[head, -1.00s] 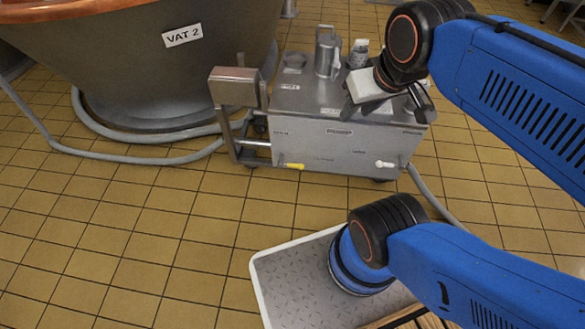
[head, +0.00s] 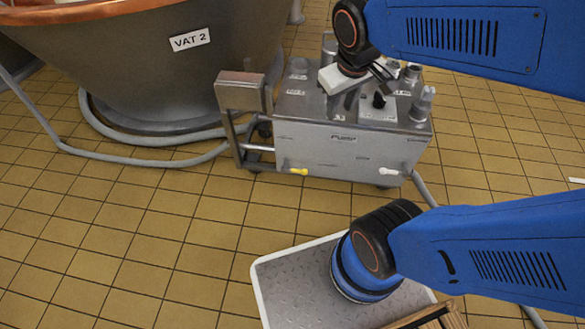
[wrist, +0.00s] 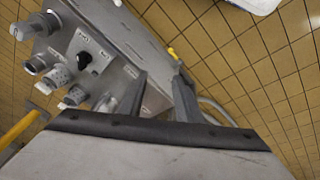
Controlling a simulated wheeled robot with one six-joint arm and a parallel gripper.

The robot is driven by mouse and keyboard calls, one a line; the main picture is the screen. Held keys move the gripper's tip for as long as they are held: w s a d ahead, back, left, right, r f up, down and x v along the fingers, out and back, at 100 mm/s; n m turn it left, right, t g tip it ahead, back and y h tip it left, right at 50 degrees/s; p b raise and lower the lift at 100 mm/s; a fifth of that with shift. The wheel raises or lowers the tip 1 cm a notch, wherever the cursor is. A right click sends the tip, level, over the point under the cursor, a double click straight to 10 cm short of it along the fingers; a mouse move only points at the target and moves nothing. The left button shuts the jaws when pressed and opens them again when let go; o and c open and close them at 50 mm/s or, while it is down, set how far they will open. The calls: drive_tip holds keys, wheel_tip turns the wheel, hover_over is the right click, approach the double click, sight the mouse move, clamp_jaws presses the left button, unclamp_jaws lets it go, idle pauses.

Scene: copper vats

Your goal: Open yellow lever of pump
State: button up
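The pump (head: 345,150) is a grey metal box on a low cart, standing in front of the vat. Its yellow lever (head: 298,171) sticks out low at the left of the front face and points sideways. In the wrist view the yellow lever (wrist: 173,53) is a small spot beyond the fingertips, at the pump's edge. My gripper (head: 369,88) is above the pump's top, well up and right of the yellow lever. In the wrist view my gripper (wrist: 157,85) has its two fingers apart with nothing between them.
A white lever (head: 390,171) is low at the right of the front face. Fittings and a black knob (head: 379,101) stand on the pump's top. A grey box (head: 240,91) is at its left end. A hose (head: 150,160) lies on the floor. The tiled floor in front is mostly clear.

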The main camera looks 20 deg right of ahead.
drive_tip(key=w+a+f+n+g+h, duration=0.1)
drive_tip(key=w+a+f+n, duration=0.15)
drive_tip(key=w+f, duration=0.4)
drive_tip(key=n+g+h, duration=0.1)
drive_tip(key=n, duration=0.2)
hover_over(295, 170)
drive_tip(key=s+a, duration=0.1)
drive_tip(key=s, duration=0.2)
wheel_tip(295, 170, down, 7)
drive_tip(key=w+a+f+n+h, duration=0.15)
drive_tip(key=a+f, duration=0.25)
drive_tip(key=f, duration=0.4)
drive_tip(key=w+a+f+n+h, duration=0.1)
drive_tip(key=w+a+f+n, duration=0.15)
drive_tip(key=f, duration=0.55)
drive_tip(key=shift+g, duration=0.5)
drive_tip(key=x, duration=1.1)
drive_tip(key=a+x, duration=0.1)
drive_tip(key=x, duration=0.4)
drive_tip(key=shift+s+d+f, duration=0.15)
drive_tip(key=shift+s+f, duration=0.15)
drive_tip(key=shift+f, duration=0.2)
clamp_jaws()
